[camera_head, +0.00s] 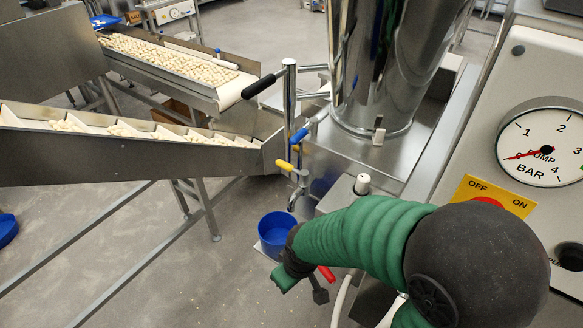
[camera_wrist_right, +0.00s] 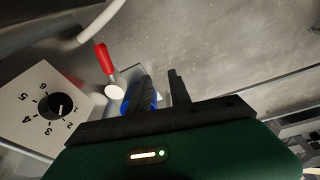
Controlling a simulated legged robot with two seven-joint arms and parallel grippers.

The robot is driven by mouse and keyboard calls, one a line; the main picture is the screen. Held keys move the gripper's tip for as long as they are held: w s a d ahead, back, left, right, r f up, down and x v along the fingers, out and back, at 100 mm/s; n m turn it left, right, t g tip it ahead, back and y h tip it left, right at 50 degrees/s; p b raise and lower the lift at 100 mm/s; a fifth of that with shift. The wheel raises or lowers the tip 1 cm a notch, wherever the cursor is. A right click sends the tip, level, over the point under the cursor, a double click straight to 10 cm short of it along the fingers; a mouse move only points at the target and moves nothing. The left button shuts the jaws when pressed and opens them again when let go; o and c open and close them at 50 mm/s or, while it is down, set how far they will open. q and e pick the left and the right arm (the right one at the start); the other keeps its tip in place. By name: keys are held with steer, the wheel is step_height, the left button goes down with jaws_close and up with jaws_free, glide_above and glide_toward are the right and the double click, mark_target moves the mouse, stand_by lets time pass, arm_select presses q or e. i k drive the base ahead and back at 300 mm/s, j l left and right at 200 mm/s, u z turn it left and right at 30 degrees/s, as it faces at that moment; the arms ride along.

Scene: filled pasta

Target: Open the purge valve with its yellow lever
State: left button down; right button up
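The yellow lever (camera_head: 285,165) sticks out to the left from a small metal valve fitting, above a bent spout, on the machine's left side in the head view. A blue bucket (camera_head: 271,238) stands below the spout; part of it shows behind the fingers in the right wrist view (camera_wrist_right: 127,106). My right arm, in a green sleeve, reaches in from the lower right. Its gripper (camera_wrist_right: 162,90) is open and empty, the two black fingers apart, below and apart from the yellow lever. In the head view the arm hides most of it. My left gripper is not in view.
A blue lever (camera_head: 299,136) and a black-handled lever (camera_head: 258,87) sit above the yellow one. A red lever (camera_head: 326,273) is near my right gripper. A steel hopper (camera_head: 385,60), a pressure gauge (camera_head: 543,147) and pasta conveyors (camera_head: 130,160) surround the place. A numbered dial (camera_wrist_right: 55,106) shows too.

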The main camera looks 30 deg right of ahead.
mark_target(304, 173)
steer(key=i+j+u, duration=0.3)
steer(key=i+j+z, duration=0.25)
steer(key=i, duration=0.2)
steer(key=i+j+z, duration=0.2)
steer(key=i+j, duration=0.15)
steer(key=i+z, duration=0.2)
steer(key=z, duration=0.25)
steer(key=i+z, duration=0.15)
steer(key=z, duration=0.3)
steer(key=i+z, duration=0.2)
steer(key=z, duration=0.25)
steer(key=i+j+z, duration=0.1)
steer(key=z, duration=0.3)
steer(key=i+j+z, duration=0.1)
steer(key=j+z, duration=0.2)
steer(key=z, duration=0.15)
steer(key=i+j+z, duration=0.25)
steer(key=j+z, duration=0.1)
steer(key=z, duration=0.15)
